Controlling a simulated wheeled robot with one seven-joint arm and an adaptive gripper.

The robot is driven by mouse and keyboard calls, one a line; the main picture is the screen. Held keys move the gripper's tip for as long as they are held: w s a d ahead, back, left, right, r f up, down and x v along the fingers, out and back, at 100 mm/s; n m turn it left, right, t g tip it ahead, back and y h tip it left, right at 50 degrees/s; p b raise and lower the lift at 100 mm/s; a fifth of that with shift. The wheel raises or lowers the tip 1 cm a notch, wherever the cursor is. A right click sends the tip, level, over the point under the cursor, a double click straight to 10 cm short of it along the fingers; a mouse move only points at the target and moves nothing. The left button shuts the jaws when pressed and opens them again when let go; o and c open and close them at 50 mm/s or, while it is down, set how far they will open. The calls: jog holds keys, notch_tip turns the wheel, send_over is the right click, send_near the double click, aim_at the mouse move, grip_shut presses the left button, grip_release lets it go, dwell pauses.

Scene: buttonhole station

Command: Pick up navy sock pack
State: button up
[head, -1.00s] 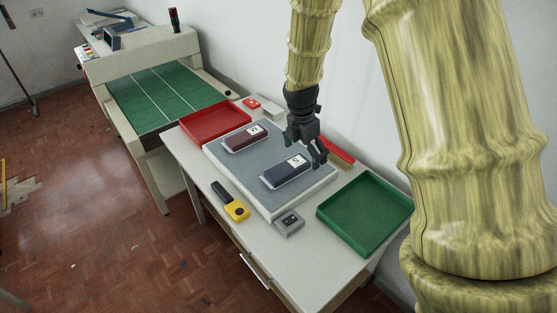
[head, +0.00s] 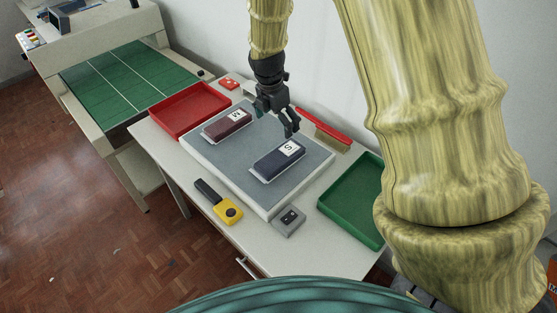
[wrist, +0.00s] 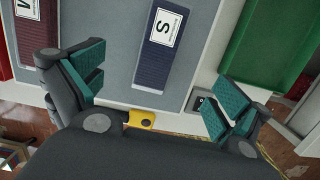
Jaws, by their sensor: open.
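The navy sock pack (head: 277,162), with a white label marked S, lies flat on the grey mat (head: 235,168). In the wrist view the navy pack (wrist: 156,62) lies ahead, between the directions of the two open fingers. My gripper (head: 290,125) is open and empty, just above and behind the pack's labelled end. Its teal finger pads show in the wrist view (wrist: 157,90), one on each side and apart from the pack. The maroon sock pack (head: 226,124) lies on the same mat to the left.
A red tray (head: 190,108) stands left of the mat and a green tray (head: 352,205) right of it. A red-handled brush (head: 324,128) lies behind. A yellow and black tool (head: 228,211) and a small grey box (head: 289,221) lie in front.

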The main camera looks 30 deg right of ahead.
jog(key=b, duration=0.3)
send_over(280, 155)
jog(key=a, duration=0.1)
notch_tip(280, 155, down, 4)
jog(key=shift+w+d+f, duration=0.1)
jog(key=shift+d+f, duration=0.05)
jog(key=shift+f, duration=1)
jog(key=shift+w+d+f, duration=0.1)
jog(key=shift+f, duration=1.1)
jog(key=shift+w+d+f, duration=0.1)
jog(key=shift+d+f, duration=0.05)
jog(key=shift+f, duration=1)
jog(key=shift+s+f+p, duration=0.2)
jog(key=shift+f+p, duration=0.3)
jog(key=shift+f, duration=0.4)
jog(key=shift+s+f+p, duration=0.2)
jog(key=shift+f+p, duration=0.25)
jog(key=shift+f, duration=0.45)
jog(key=shift+d+f, duration=0.15)
jog(key=shift+f, duration=0.75)
jog(key=c, duration=1.2)
